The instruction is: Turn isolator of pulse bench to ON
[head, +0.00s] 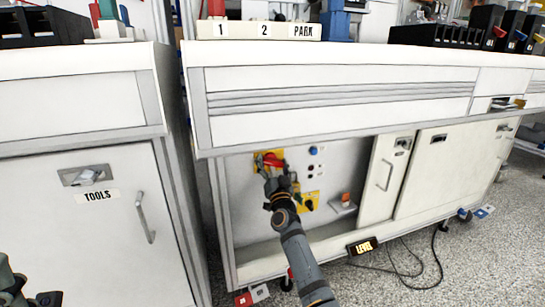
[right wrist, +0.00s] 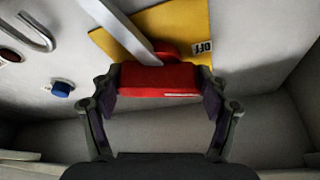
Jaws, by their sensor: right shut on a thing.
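The isolator is a red handle (head: 272,160) on a yellow plate (head: 260,157), on the panel inside the open bay under the bench. My right gripper (head: 272,172) is at the handle. In the right wrist view the red handle (right wrist: 158,77) lies between the two fingers of the right gripper (right wrist: 160,92), which is shut on it. The yellow plate (right wrist: 185,30) is behind it, with an OFF label (right wrist: 203,47) to the handle's right. Any ON label is not visible.
A blue button (right wrist: 62,89) and a metal handle (right wrist: 35,35) are left of the isolator in the right wrist view. A second yellow plate (head: 312,199) with a black knob is below right. A sliding door (head: 384,180) bounds the bay at right.

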